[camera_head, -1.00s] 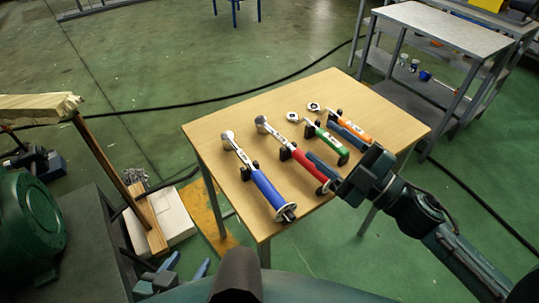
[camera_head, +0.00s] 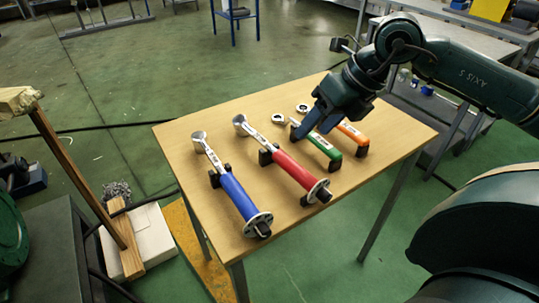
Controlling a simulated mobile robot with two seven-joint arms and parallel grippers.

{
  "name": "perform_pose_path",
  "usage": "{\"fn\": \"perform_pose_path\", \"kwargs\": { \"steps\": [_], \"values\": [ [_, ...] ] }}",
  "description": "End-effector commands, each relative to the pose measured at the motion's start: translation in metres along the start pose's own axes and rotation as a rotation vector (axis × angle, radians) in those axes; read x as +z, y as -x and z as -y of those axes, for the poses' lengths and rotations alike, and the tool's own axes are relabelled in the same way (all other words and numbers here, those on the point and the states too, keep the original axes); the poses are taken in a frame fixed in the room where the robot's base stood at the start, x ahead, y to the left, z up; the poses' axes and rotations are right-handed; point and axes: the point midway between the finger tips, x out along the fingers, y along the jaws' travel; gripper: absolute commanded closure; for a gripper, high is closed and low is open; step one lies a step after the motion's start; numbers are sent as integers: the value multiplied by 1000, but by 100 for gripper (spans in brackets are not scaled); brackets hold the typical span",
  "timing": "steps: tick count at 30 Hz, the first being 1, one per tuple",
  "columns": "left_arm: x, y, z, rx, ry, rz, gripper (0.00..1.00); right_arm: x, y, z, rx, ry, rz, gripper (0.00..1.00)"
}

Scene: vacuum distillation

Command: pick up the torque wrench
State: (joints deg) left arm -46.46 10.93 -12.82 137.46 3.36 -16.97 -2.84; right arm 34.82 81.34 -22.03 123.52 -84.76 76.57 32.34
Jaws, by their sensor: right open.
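Several torque wrenches lie side by side on black supports on a wooden table. One has a blue handle (camera_head: 238,196), one red (camera_head: 296,170), one green (camera_head: 325,147) and one orange (camera_head: 351,133). The frames do not show which one the task means. The blue and red ones are larger, with round heads at the far left end. My right gripper (camera_head: 308,128) is open, pointing down over the shaft of the green wrench. Its fingers partly hide the green and orange shafts. I cannot tell whether they touch. My left gripper is out of view.
The wooden table (camera_head: 185,145) has free room at its left and front right. A grey metal workbench (camera_head: 455,35) stands behind on the right. A wooden post (camera_head: 75,175) and a white block (camera_head: 152,237) stand at the left.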

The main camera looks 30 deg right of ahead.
Motion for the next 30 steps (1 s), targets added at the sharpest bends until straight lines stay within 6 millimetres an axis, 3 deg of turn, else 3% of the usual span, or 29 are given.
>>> {"fn": "perform_pose_path", "kwargs": {
  "steps": [6,14,21,30],
  "values": [
    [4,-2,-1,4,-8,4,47,0,-42,-1,8,-1,-1,47],
    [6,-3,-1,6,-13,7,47,-2,-62,-1,6,-1,-3,47],
    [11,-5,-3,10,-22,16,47,-5,-98,0,8,-2,-1,47],
    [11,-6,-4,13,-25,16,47,-5,-107,0,5,0,-1,47]
  ]
}}
